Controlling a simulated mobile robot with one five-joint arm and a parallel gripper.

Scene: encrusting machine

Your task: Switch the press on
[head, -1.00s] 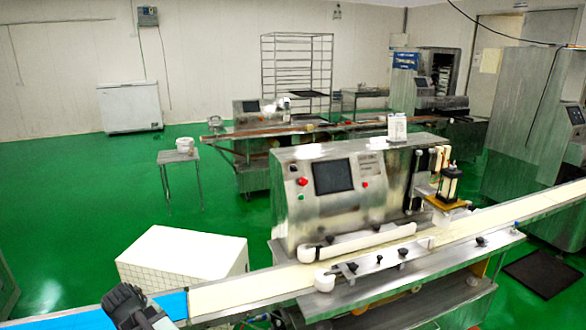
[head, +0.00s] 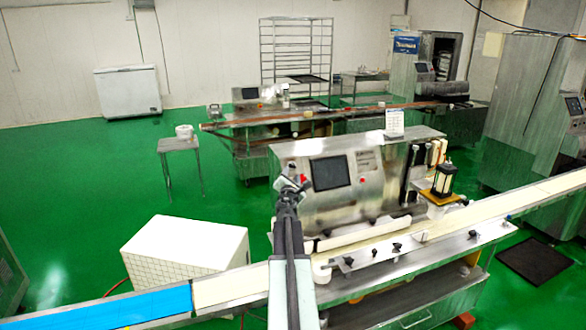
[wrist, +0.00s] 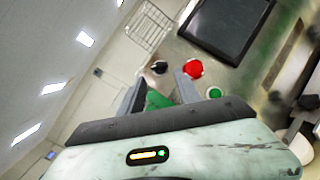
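The press (head: 320,205) is a steel machine with a dark screen (head: 331,172) on its front panel. Left of the screen, in the head view, a red button (head: 304,178) shows just beside my gripper (head: 292,184), which hides other controls there. The wrist view shows the dark screen (wrist: 226,22), the red button (wrist: 193,69), a green button (wrist: 214,92) and a black knob (wrist: 156,69) on the panel. My gripper (wrist: 160,88) is open there, its fingers apart with nothing clearly held. The red button lies just beyond the right finger; contact cannot be told.
A conveyor belt (head: 225,287) runs along the press front, with a blue section (head: 150,306) at left. A white box (head: 185,250) stands on the floor behind it. A clamp-like unit (head: 443,181) stands at the press's right end. Green floor lies open at left.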

